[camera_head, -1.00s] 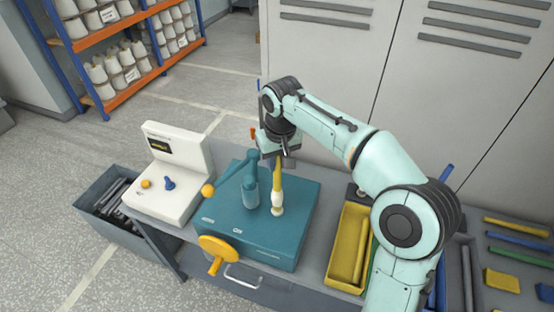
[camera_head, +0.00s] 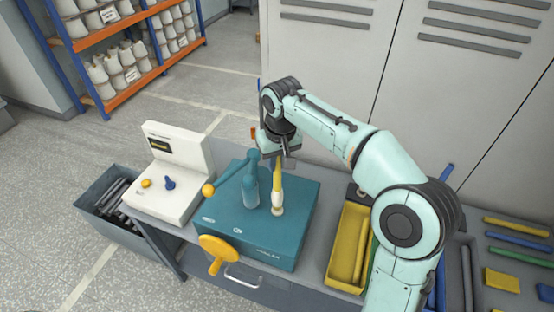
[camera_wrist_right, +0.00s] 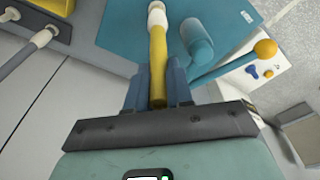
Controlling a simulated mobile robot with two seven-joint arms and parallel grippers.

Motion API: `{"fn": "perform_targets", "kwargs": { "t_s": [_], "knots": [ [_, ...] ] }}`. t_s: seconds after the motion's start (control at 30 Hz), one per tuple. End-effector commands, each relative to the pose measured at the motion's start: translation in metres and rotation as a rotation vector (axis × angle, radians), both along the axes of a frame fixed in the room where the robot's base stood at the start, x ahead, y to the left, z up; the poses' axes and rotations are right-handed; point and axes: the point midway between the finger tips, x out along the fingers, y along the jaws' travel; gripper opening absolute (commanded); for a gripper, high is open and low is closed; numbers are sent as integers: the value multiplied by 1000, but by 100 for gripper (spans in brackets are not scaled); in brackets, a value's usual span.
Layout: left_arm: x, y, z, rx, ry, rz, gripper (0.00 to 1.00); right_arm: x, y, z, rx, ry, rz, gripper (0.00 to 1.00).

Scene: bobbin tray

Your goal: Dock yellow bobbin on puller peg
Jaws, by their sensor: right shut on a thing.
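The yellow bobbin (camera_head: 278,176) is a slim, upright yellow tube above the top of the teal puller box (camera_head: 303,232). My right gripper (camera_head: 280,160) is shut on its upper part. In the right wrist view the yellow bobbin (camera_wrist_right: 158,60) runs out from between the blue-grey fingers (camera_wrist_right: 157,88). A cream, stepped piece (camera_head: 277,204) is at its lower end, in line with it, and it also shows in the wrist view (camera_wrist_right: 157,14). I cannot tell whether this is the peg or part of the bobbin, or how far the bobbin is seated. My left gripper is not in view.
A teal post with a lever (camera_head: 251,188) and orange knob stands close left of the bobbin. A yellow crank (camera_head: 219,252) is on the box front. A white console (camera_head: 168,180) stands left, a yellow tray (camera_head: 341,245) right. Lockers (camera_head: 330,75) rise behind.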

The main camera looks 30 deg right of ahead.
Motion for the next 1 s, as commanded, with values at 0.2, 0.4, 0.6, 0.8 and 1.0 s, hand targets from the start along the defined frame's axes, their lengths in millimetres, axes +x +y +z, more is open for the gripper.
{"fn": "perform_targets", "kwargs": {
  "t_s": [0.2,0.4,0.6,0.8,1.0],
  "knots": [
    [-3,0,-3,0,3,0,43,0,0,-5,0,2,0,0],
    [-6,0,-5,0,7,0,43,0,0,-9,0,2,0,0],
    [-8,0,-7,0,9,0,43,0,0,-12,0,2,0,24],
    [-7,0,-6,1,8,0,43,0,0,-12,0,1,0,32],
    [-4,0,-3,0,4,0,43,0,0,-7,0,0,0,32]
  ]
}}
